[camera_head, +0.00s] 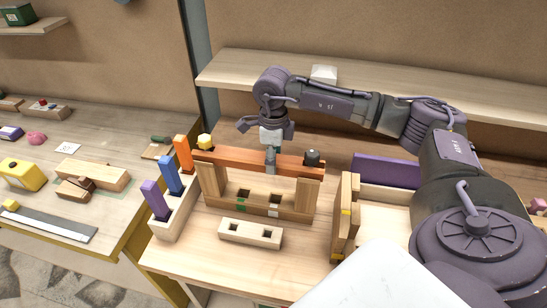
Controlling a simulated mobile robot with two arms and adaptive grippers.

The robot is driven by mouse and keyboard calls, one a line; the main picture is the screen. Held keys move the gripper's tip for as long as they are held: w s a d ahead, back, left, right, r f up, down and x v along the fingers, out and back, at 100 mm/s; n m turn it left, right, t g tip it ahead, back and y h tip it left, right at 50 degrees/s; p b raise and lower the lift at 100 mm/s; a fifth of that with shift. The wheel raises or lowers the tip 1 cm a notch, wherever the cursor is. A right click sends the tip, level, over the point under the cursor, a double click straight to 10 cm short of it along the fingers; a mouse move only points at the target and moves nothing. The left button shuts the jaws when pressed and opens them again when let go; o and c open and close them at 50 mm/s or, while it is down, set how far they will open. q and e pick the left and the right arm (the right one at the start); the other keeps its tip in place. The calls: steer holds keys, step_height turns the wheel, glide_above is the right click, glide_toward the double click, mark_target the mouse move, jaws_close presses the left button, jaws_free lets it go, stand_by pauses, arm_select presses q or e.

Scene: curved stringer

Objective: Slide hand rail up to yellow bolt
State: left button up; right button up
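The hand rail (232,160) is a long reddish-brown bar lying across the top of a wooden frame with two posts. The yellow bolt (205,141) stands at the rail's left end. A dark round knob (311,157) stands at its right end. My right gripper (270,160) points down at the middle of the rail, with a grey finger across the rail's near face. The far finger is hidden, so I cannot tell whether it grips the rail. My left gripper is not in view.
A holder (175,216) with purple, blue and orange upright pieces stands left of the frame. A pale block with two holes (250,233) lies in front. Wooden boards (345,215) stand at the right. A shelf (440,90) runs behind my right arm.

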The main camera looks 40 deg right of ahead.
steer(key=c, duration=0.7)
steer(key=shift+w+a, duration=0.5)
steer(key=shift+w, duration=0.1)
steer(key=shift+c, duration=0.2)
steer(key=o, duration=1.5)
steer(key=shift+o, duration=0.2)
steer(key=shift+r, duration=0.1)
